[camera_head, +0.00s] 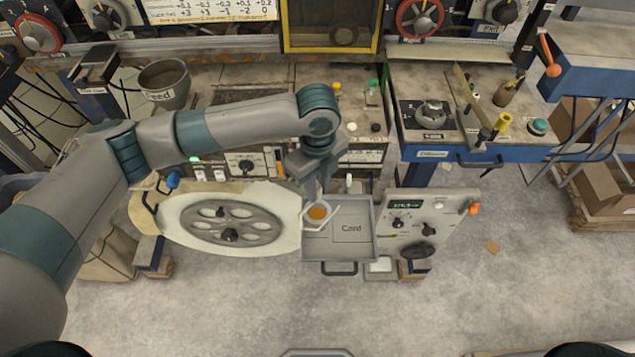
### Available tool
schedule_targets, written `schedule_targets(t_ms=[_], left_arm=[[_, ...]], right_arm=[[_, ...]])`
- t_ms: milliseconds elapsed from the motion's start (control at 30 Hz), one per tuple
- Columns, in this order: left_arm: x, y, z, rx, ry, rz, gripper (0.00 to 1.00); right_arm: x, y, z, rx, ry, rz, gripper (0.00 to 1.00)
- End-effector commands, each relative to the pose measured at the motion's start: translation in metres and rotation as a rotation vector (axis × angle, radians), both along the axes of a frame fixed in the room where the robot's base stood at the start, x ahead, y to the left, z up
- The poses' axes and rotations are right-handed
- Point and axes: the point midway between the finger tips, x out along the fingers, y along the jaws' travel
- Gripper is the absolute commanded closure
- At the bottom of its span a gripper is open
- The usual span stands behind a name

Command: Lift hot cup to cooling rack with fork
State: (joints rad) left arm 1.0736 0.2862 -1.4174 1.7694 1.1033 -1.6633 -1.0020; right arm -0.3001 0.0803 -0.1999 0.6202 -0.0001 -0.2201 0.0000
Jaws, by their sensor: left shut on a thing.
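My left gripper (315,190) points straight down in the middle of the head view and is shut on a pale, thin-armed tool that looks like the fork (332,219). A small round cup (318,212) with an orange inside shows just below the fingers, with the fork's pale arms beside and around it. Whether the cup rests on something or hangs in the fork cannot be told. My right gripper is not in view.
A round plate with several oval holes (232,226) lies on a pale base left of the tray. A control panel with knobs (421,222) stands to the right. A grey pot marked "Feed" (165,83) sits back left. A blue-edged bench (475,152) is at the right.

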Motion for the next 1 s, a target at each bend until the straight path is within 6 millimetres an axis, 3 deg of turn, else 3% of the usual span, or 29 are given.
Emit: schedule_targets(t_ms=[1000], left_arm=[[-0.036,-0.001,0.036,-0.002,-0.001,-0.002,1.00]], right_arm=[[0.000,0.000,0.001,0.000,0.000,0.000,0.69]])
